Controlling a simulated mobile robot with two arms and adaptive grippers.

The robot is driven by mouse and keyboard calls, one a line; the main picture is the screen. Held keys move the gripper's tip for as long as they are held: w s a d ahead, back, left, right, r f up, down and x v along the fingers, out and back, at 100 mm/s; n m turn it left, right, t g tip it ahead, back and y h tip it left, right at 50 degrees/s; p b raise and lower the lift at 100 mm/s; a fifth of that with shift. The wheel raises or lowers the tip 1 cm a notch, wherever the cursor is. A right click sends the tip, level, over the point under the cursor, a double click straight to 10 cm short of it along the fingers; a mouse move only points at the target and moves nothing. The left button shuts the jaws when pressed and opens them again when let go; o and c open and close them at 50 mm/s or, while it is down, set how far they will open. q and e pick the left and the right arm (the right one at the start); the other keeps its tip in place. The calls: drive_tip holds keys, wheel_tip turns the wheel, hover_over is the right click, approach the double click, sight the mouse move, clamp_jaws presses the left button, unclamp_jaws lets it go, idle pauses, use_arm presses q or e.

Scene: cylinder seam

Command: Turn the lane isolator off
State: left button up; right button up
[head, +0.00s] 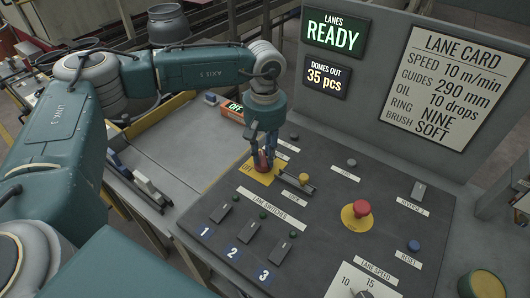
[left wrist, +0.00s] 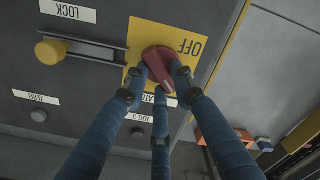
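The lane isolator is a red handle (head: 262,164) on a yellow plate (head: 254,175) marked OFF, near the far left side of the grey panel. In the left wrist view the red handle (left wrist: 158,60) sits on the yellow plate (left wrist: 148,33), its narrow end angled down and right. My left gripper (head: 265,150) points down onto it. In the left wrist view its blue fingers (left wrist: 163,80) close around the handle, with tips against its sides. The fingers hide part of the handle and a label. My right gripper is not in view.
A LOCK slider with a yellow knob (head: 304,178) lies right beside the isolator plate. A red mushroom button (head: 362,208), lane switches (head: 254,227) and a blue reset button (head: 414,246) stand up from the panel. The display above reads READY (head: 334,36).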

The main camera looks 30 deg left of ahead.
use_arm(q)
clamp_jaws()
drive_tip(key=n+b, duration=0.2)
drive_tip(key=n, duration=0.1)
drive_tip(key=shift+a+f, duration=0.1)
drive_tip(key=n+b, duration=0.2)
drive_tip(key=n, duration=0.3)
drive_tip(key=shift+a+b, duration=0.15)
drive_tip(key=shift+b, duration=0.25)
drive_tip(key=n+b, duration=0.2)
drive_tip(key=n, duration=0.3)
drive_tip(key=shift+s+a, duration=0.15)
drive_tip(key=shift+s+r+n+b, duration=0.15)
drive_tip(key=shift+n+b, duration=0.1)
drive_tip(key=shift+n, duration=0.95)
drive_tip(key=shift+r+n+b, duration=0.1)
drive_tip(key=shift+n+b, duration=0.1)
drive_tip(key=shift+n, duration=1)
